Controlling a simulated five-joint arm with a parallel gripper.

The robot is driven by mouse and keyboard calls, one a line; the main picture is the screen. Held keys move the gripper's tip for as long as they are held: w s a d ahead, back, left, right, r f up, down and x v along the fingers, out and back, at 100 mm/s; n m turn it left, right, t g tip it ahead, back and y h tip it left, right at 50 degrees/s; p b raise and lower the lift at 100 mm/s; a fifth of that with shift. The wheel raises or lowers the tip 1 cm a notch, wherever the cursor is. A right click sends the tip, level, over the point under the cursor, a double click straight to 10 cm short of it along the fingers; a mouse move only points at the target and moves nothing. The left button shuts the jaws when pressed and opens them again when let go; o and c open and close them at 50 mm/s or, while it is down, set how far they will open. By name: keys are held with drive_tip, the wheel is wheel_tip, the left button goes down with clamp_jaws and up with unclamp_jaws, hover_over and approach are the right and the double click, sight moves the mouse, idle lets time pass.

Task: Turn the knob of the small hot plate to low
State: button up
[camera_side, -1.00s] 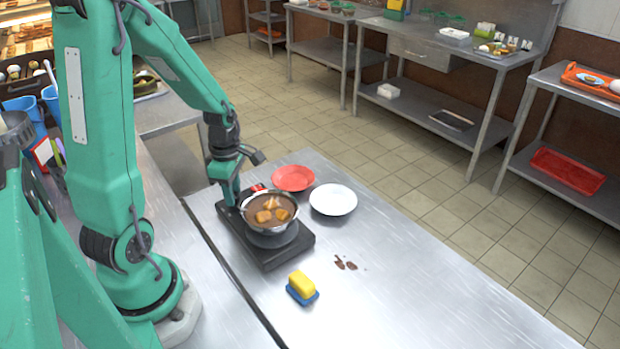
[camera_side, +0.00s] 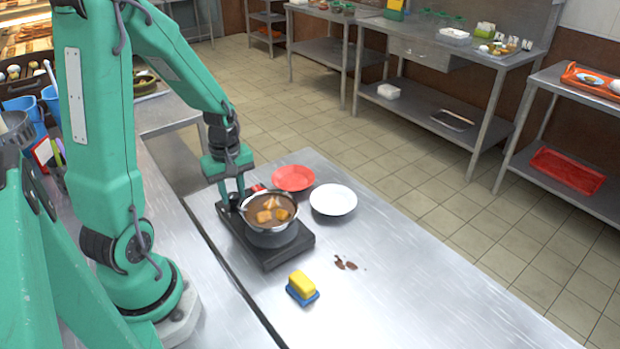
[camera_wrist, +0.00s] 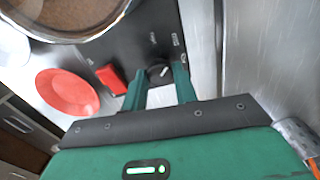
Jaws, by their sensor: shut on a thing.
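The small black hot plate (camera_side: 268,257) stands on the steel table with a pot (camera_side: 270,228) of brown stew on it. Its round black knob (camera_wrist: 158,73) shows in the wrist view with a pale pointer line angled up to the right, and small pale marks on the plate beyond it. My gripper (camera_side: 233,200) points down at the plate's far left end. In the wrist view my gripper (camera_wrist: 159,82) has one finger on each side of the knob and is shut on it. The marks are too small to read.
A red block-like part (camera_wrist: 112,79) sits close beside the knob. A red plate (camera_side: 293,178) and a white plate (camera_side: 333,200) lie right of the pot. The table's right side is clear.

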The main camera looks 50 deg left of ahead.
sight(234, 195)
drive_tip(key=m, duration=0.4)
drive_tip(key=shift+m, duration=0.3)
drive_tip(key=m, duration=0.3)
drive_tip(key=shift+m, duration=0.4)
drive_tip(key=o, duration=1)
drive_tip(key=shift+c, duration=0.2)
drive_tip(key=shift+r, duration=3.95)
